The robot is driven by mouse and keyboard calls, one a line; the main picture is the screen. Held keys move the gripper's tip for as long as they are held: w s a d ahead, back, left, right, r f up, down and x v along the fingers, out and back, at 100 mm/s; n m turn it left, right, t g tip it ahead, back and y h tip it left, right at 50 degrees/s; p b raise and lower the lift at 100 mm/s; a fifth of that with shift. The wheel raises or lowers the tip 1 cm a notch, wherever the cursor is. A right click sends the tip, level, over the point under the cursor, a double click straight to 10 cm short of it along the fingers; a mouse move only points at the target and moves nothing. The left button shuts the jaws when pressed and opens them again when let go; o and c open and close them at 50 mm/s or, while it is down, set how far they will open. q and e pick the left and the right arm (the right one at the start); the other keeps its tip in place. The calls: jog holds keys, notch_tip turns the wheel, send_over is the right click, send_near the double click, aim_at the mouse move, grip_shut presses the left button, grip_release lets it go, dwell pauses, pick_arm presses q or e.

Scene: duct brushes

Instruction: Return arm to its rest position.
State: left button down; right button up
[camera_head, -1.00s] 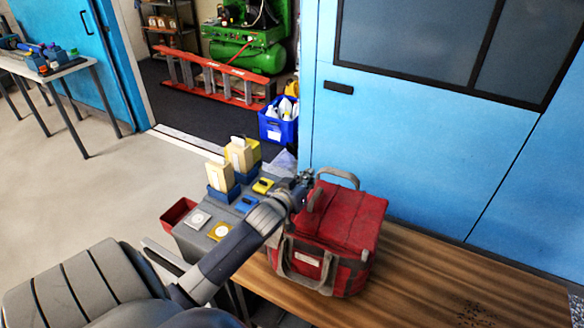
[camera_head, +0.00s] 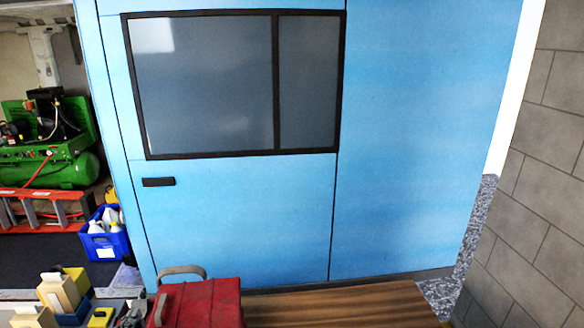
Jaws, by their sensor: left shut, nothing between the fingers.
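My left gripper (camera_head: 134,314) shows only in part at the bottom edge of the head view, left of the red bag (camera_head: 206,303). It is shut, with nothing seen in it. Whether it touches the bag is hard to tell. Most of my left arm is cut off below the picture. My right gripper is not in view.
The red bag with a grey handle stands on a wooden bench (camera_head: 345,306). Yellowish boxes (camera_head: 58,292) are at the bottom left. A blue crate of bottles (camera_head: 104,236) stands behind. A blue wall (camera_head: 410,120) and a grey block wall (camera_head: 540,170) bound the bench.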

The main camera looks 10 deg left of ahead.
pick_arm(q)
jog(key=s+d+f+m+g+h, duration=0.2)
jog(key=s+d+f+m+g, duration=0.3)
jog(key=s+d, duration=0.5)
jog(key=s+d+f+m+g+h, duration=0.2)
jog(key=s+d+f+g, duration=0.3)
jog(key=s+d+f, duration=0.5)
jog(key=s+f+g+b, duration=0.2)
jog(key=s+f, duration=0.1)
jog(key=f, duration=2.2)
jog(key=s+a+f+b, duration=0.1)
jog(key=s+a+f, duration=0.1)
jog(key=s+f, duration=0.6)
jog(key=s+a+f+g+b, duration=0.1)
jog(key=s+f, duration=0.8)
jog(key=f, duration=0.2)
jog(key=shift+s+a+m+y, duration=0.2)
jog(key=shift+a+m+y, duration=0.1)
jog(key=shift+a, duration=0.1)
jog(key=c, duration=2.3)
grip_release()
jog(key=shift+f, duration=0.1)
